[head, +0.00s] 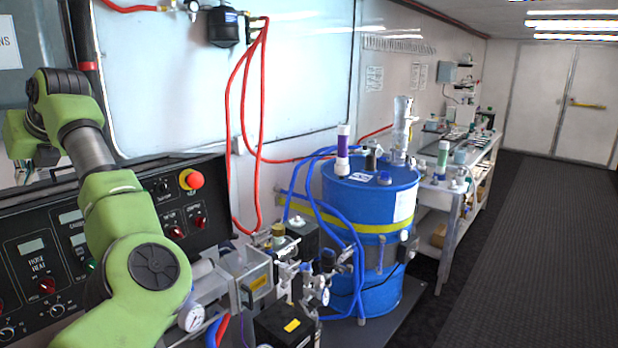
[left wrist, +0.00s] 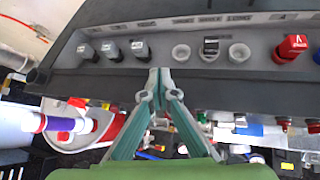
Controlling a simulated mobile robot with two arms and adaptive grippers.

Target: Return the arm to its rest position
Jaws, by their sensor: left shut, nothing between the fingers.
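My left arm (head: 150,270) is green with dark joints. It rises from the bottom left of the head view and bends over the control panel. I cannot make out its fingers clearly in the head view. In the left wrist view my left gripper (left wrist: 156,76) is shut and empty, its two grey-green fingers meeting at the tips. The tips show over the edge of a dark-fronted panel (left wrist: 70,80) with a row of sockets and switches. I cannot tell whether they touch it. My right gripper is in neither view.
The black control panel (head: 130,212) with a red button (head: 191,179) stands by the wall behind my arm. A blue drum (head: 368,205) with hoses stands right of it, behind valves and gauges. A bench (head: 440,200) runs along the wall. The dark floor (head: 540,250) at right is clear.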

